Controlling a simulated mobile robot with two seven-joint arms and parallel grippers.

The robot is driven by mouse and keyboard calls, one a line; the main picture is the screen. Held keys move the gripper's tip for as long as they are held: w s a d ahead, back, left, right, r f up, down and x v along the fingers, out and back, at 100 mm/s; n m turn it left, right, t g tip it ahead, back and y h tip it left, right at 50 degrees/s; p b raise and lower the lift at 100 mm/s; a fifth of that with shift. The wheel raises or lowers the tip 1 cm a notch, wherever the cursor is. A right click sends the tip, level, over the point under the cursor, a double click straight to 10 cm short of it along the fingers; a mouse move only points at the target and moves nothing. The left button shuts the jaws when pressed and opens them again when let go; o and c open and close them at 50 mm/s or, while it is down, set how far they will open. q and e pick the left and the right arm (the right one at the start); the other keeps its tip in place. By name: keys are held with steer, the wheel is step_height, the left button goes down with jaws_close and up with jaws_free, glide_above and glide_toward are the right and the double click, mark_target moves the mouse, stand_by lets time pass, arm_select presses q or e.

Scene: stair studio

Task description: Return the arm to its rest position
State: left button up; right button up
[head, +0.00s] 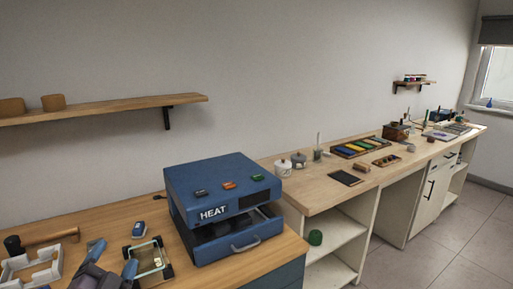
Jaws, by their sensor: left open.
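My left gripper (113,258) comes in at the bottom left, above the near wooden bench (285,257). Its two blue-grey fingers are apart, and I see nothing held between them. Just right of it is a small clear-walled tray with dark corners (168,268), with small pale pieces inside. From this view I cannot tell whether the right finger touches the tray or only overlaps it. My right gripper is not in view.
A blue box marked HEAT (213,213) stands on the bench, its lower drawer (225,246) partly out. A small blue device (138,229), a wooden-handled tool (50,238) and a pale frame (40,268) lie nearby. A wall shelf (110,106) hangs above. A longer workbench (315,192) extends right.

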arm_select(q)
steer(key=s+a+f+n+g+y, duration=0.35)
steer(key=s+f+n+g, duration=0.45)
steer(key=s+f, duration=0.35)
steer(key=s+d+f+n+g+h, duration=0.1)
steer(key=s+d+f+g+h, duration=0.2)
steer(key=s, duration=0.4)
steer(key=s+d+f+n+g, duration=0.1)
steer(key=s+d+f+g, duration=0.1)
steer(key=s+f+g, duration=0.35)
steer(key=w+f+t+b, duration=0.2)
steer(key=f+t+b, duration=0.1)
steer(key=f, duration=0.5)
steer(key=w+f+t+b, duration=0.3)
steer(key=f+t+b, duration=0.1)
steer(key=f, duration=0.4)
steer(key=shift+d+f+m+h+b, duration=0.2)
steer(key=shift+f+m+h+b, duration=0.15)
steer(key=shift+m+h, duration=0.1)
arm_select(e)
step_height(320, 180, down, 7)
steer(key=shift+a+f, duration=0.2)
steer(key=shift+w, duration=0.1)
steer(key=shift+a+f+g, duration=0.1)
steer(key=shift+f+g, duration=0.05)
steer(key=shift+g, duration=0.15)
